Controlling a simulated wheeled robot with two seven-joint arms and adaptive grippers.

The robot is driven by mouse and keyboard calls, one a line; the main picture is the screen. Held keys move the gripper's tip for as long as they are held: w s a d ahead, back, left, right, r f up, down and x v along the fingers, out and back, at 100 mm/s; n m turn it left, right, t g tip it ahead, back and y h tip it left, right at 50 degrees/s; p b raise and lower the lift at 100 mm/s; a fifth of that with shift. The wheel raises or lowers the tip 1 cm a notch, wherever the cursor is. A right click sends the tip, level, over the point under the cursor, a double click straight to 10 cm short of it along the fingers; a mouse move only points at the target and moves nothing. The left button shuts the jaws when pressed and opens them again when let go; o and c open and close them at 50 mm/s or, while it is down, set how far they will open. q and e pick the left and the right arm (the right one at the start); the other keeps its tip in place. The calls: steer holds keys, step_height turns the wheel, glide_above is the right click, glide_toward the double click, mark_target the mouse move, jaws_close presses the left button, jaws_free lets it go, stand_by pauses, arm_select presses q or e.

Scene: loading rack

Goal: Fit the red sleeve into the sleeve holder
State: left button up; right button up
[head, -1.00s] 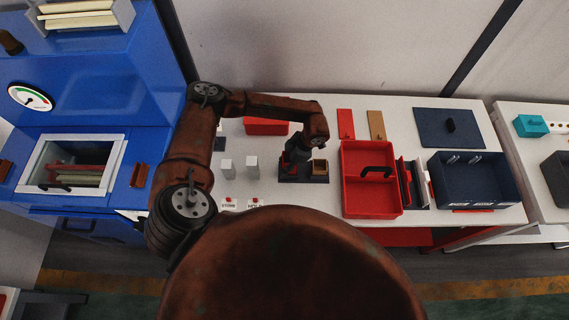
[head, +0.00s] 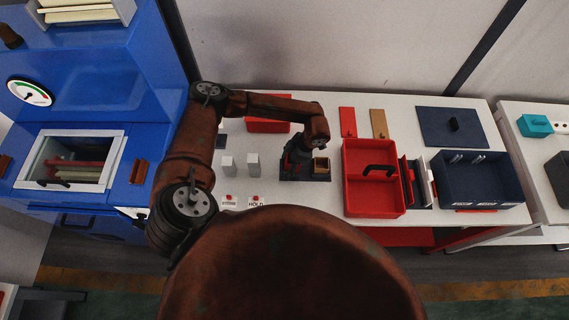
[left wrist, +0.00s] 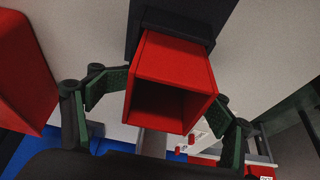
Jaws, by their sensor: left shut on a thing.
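The red sleeve (left wrist: 172,58) is a square, open-ended tube in the left wrist view, its hollow end facing the camera. My left gripper (left wrist: 172,92) is shut on it, with green-padded fingers on either side. The sleeve's far end meets a dark block (left wrist: 180,22); I cannot tell how far it reaches into it. In the head view my left gripper (head: 297,155) is low over a dark base (head: 304,178), apparently the sleeve holder, beside a tan-edged square box (head: 321,164). My right gripper is not in view.
A red divided tray (head: 373,208) stands right of the base, then a dark blue bin (head: 484,195). Two pale blocks (head: 253,164) stand to the left. A red box (head: 268,127) lies behind, partly under my arm. A blue machine (head: 100,90) fills the far left.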

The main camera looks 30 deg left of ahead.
arm_select(q)
steer(key=shift+w+d, duration=0.1)
steer(key=shift+d, duration=0.2)
steer(key=shift+a, duration=0.1)
steer(key=shift+w+r, duration=0.2)
steer(key=shift+r, duration=0.35)
steer(key=v, duration=1.1)
steer(key=shift+s+d, duration=0.1)
steer(key=shift+d, duration=0.15)
